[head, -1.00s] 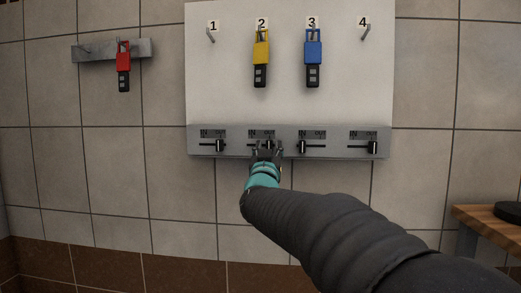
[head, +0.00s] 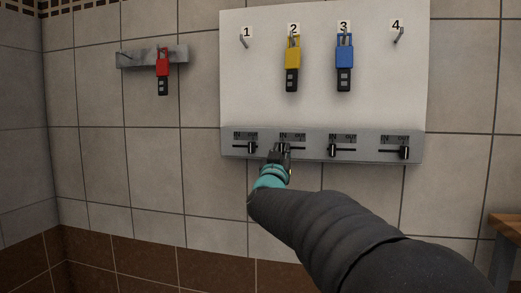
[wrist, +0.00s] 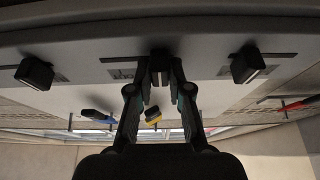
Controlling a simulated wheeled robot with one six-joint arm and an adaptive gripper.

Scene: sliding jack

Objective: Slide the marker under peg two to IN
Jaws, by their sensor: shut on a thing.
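The marker under peg two (head: 284,148) is a small black slider in a slot on the grey rail (head: 237,151), with IN at the left and OUT at the right. It sits at the IN end, and its slot runs on to the right of it. My gripper (head: 281,154) is at this marker from below and partly hides it. In the upside-down wrist view, my gripper's fingers (wrist: 160,80) are closed around the sides of the marker (wrist: 160,64), and the bare slot extends to the picture's left. Peg two (head: 292,35) holds a yellow padlock (head: 293,53) with a black tag.
Neighbouring markers one (head: 251,147) and three (head: 333,150) flank it, with marker four (head: 403,152) farther right. A blue padlock (head: 344,57) hangs on peg three. A red padlock (head: 163,63) hangs on a separate strip at the left. A wooden table (head: 505,222) stands at the lower right.

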